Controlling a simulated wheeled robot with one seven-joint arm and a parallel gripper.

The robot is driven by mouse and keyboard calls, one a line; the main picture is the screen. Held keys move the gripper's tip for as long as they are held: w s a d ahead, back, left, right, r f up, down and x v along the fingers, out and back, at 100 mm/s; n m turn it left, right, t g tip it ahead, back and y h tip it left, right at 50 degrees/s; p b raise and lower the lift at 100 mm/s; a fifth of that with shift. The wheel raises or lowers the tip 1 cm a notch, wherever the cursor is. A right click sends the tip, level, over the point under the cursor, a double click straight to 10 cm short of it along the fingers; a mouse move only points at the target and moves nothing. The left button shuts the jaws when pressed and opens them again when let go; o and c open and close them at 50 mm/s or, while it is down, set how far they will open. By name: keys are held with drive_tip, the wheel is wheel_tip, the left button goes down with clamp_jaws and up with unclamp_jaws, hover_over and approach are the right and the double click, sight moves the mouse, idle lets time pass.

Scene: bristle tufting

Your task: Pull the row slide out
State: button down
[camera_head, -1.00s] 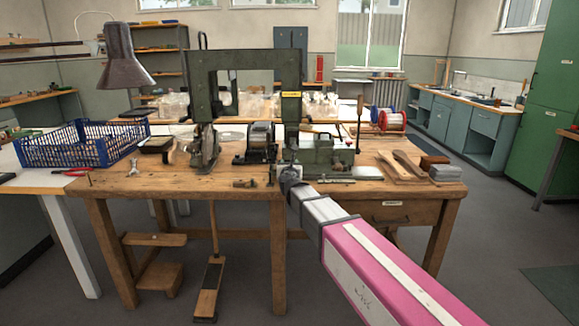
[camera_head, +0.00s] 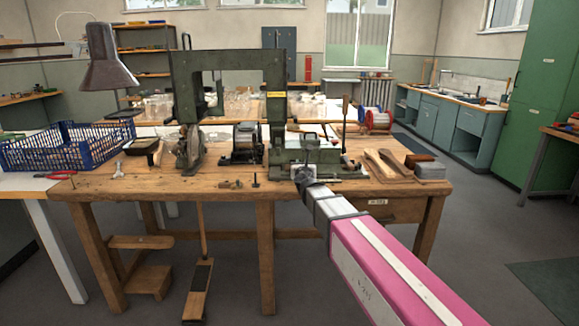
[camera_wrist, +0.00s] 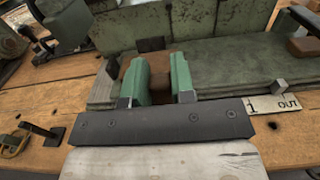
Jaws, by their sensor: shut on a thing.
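The green tufting machine (camera_head: 274,110) stands on the wooden bench. In the wrist view, my gripper (camera_wrist: 161,85) has its two green finger pads on either side of a brown knob (camera_wrist: 160,80), which is partly hidden between them. The knob sits at the front of a grey-green slide block (camera_wrist: 225,63), which I take for the row slide. A small scale plate marked "1 OUT" (camera_wrist: 275,104) lies to its right. In the head view, my gripper (camera_head: 301,176) is at the machine's lower front; its fingers are too small to make out there.
A blue crate (camera_head: 65,150) stands at the left. Wooden pieces (camera_head: 382,163) and a grey stack (camera_head: 428,166) lie on the bench's right. A dark T-shaped part (camera_wrist: 52,135) and a brass piece (camera_wrist: 14,145) are left of my gripper. A pedal (camera_head: 199,290) is below.

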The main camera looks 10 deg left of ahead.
drive_tip(key=shift+w+d, duration=0.1)
drive_tip(key=shift+d, duration=0.55)
drive_tip(key=c, duration=1)
unclamp_jaws()
drive_tip(key=shift+d, duration=0.15)
drive_tip(key=shift+o, duration=0.2)
drive_tip(key=v, duration=1)
drive_tip(key=shift+s, duration=0.35)
